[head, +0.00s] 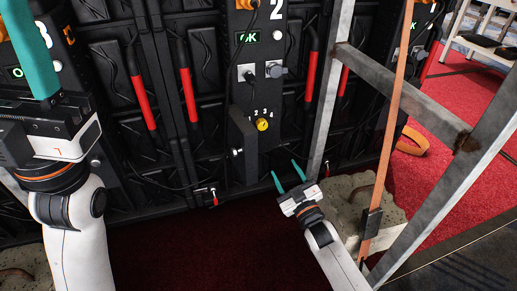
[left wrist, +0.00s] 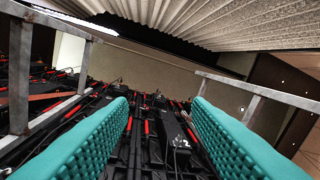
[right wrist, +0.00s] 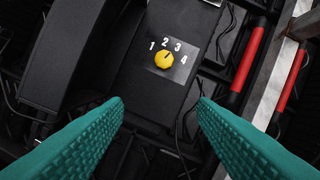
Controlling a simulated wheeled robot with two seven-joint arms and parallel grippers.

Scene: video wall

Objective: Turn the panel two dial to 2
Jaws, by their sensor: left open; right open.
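The yellow dial (head: 262,124) sits low on the black panel two (head: 270,45), which carries a white 2 at its top. In the right wrist view the dial (right wrist: 164,60) has the numbers 1 to 4 arched over it. Its small dark mark points up and slightly right, but I cannot tell exactly which number it meets. My right gripper (head: 288,173) is open and empty, below and right of the dial and apart from it. Its teal fingers frame the lower part of the right wrist view (right wrist: 159,104). My left gripper (head: 33,50) is open and empty at the far left.
A black box (head: 242,145) juts out left of the dial. Red-handled bars (head: 189,95) flank the panel. A metal frame (head: 330,85) with an orange strap (head: 390,120) stands close on the right, by a concrete block (head: 345,208). The floor in front of the panel is clear.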

